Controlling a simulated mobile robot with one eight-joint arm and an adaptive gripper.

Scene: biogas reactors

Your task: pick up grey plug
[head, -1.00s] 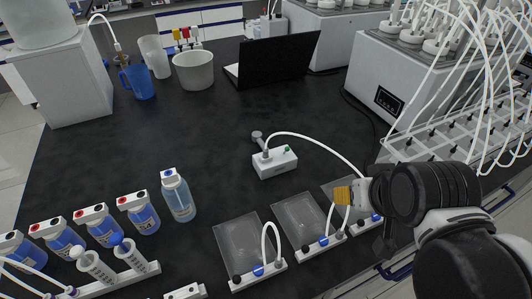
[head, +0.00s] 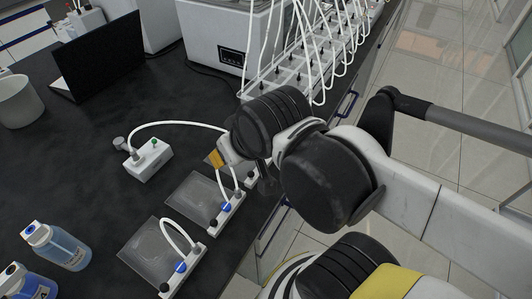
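My gripper (head: 266,182) points down over the front edge of the black bench, at the rearmost gas bag. It is small, dark and partly hidden by my wrist, so I cannot tell whether it is open or shut or holds anything. Two clear gas bags lie in front of it, the middle bag (head: 192,196) and the near bag (head: 150,250). Each has a white end strip with a blue fitting, a white tube loop and a dark plug: the near plug (head: 164,288) and the middle plug (head: 213,222). I cannot tell which plug is the grey one. The rearmost bag is mostly hidden behind my arm.
A white box (head: 150,160) with a grey knob (head: 121,144) and a tube stands left of my gripper. Reagent bottles (head: 58,247) stand at the lower left. A laptop (head: 100,68) and a reactor unit (head: 225,45) with many tubes (head: 320,40) are behind.

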